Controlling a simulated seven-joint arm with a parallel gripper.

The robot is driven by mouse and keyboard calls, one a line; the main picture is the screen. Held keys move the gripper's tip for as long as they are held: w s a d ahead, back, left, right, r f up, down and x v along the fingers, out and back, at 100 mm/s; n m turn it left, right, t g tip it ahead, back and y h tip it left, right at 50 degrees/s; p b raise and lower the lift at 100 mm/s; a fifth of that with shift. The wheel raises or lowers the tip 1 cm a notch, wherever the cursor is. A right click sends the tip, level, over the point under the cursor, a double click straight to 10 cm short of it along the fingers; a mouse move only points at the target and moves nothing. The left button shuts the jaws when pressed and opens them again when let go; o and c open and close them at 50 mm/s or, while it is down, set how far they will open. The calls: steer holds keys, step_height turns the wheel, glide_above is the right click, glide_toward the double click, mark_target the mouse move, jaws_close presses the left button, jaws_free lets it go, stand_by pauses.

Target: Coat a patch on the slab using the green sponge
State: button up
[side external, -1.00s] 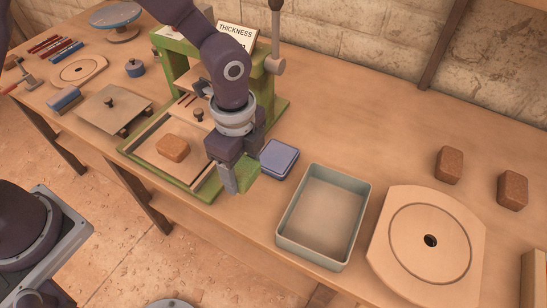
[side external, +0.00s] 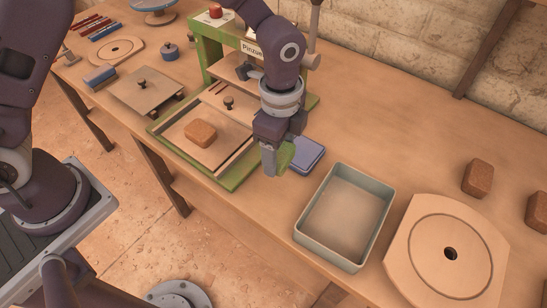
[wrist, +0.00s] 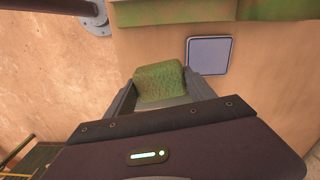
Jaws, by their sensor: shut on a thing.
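My gripper (side external: 272,168) is shut on the green sponge (side external: 286,155) and points down beside the right edge of the green press. In the wrist view the mottled green sponge (wrist: 160,82) sits between the two fingers of my gripper (wrist: 162,100). It looks held above the table, but the exact gap is hard to tell. A brown block (side external: 200,132) lies on the pale flat bed (side external: 218,124) of the press, left of my gripper. I cannot tell for sure which surface is the slab.
A blue square pad (side external: 308,153) lies right of the sponge; it also shows in the wrist view (wrist: 209,55). A grey tray (side external: 345,215) and a round-grooved board (side external: 440,255) stand further right. The press frame (side external: 212,60) rises behind my gripper. Open table lies behind the tray.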

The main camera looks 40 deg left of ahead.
mark_target(302, 151)
steer(key=w+n, duration=0.7)
steer(key=w, duration=0.4)
steer(key=shift+s+a+f, duration=0.1)
steer(key=shift+a+f, duration=0.05)
steer(key=shift+f, duration=1.5)
steer(key=shift+a+f, duration=0.1)
steer(key=shift+f, duration=1.5)
steer(key=shift+f, duration=0.6)
step_height(302, 151, up, 7)
